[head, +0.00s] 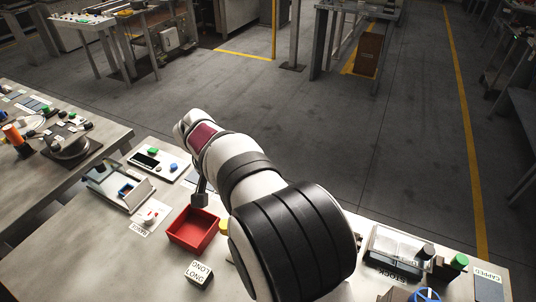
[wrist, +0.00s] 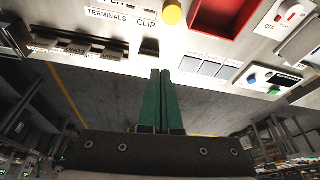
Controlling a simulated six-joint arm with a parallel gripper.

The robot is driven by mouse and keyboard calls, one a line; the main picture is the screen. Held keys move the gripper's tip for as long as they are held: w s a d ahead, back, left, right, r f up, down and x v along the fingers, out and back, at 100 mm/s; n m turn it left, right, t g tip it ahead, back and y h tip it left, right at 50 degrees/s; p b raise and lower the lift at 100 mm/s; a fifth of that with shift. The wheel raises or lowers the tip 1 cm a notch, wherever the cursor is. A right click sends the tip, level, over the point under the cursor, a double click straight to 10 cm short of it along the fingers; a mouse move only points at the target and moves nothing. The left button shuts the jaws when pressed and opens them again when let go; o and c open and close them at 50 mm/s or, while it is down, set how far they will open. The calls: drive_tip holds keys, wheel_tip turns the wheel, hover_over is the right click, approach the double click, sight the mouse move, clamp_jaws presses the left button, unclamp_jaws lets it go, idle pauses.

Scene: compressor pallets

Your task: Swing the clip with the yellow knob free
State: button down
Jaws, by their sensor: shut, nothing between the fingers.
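In the head view a sliver of yellow (head: 224,226) shows next to my arm, which hides the rest. A small black part (wrist: 150,47) sits at the panel edge below the label; I cannot tell whether it belongs to the clip. My gripper (wrist: 160,72) has green fingers pressed together with nothing between them. Its tips appear below the knob in the picture, apart from it. The clip's own shape is not clear.
A red bin (head: 193,247) stands beside the yellow part, and it also shows in the wrist view (wrist: 208,28). A block marked "LONG" (head: 200,273) lies in front.

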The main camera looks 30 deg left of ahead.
drive_tip(key=shift+s+a+f, duration=0.2)
drive_tip(key=shift+a+f, duration=0.1)
drive_tip(key=shift+a, duration=0.45)
wheel_tip(320, 180, down, 9)
drive_tip(key=shift+s+f, duration=0.2)
drive_tip(key=shift+s, duration=0.15)
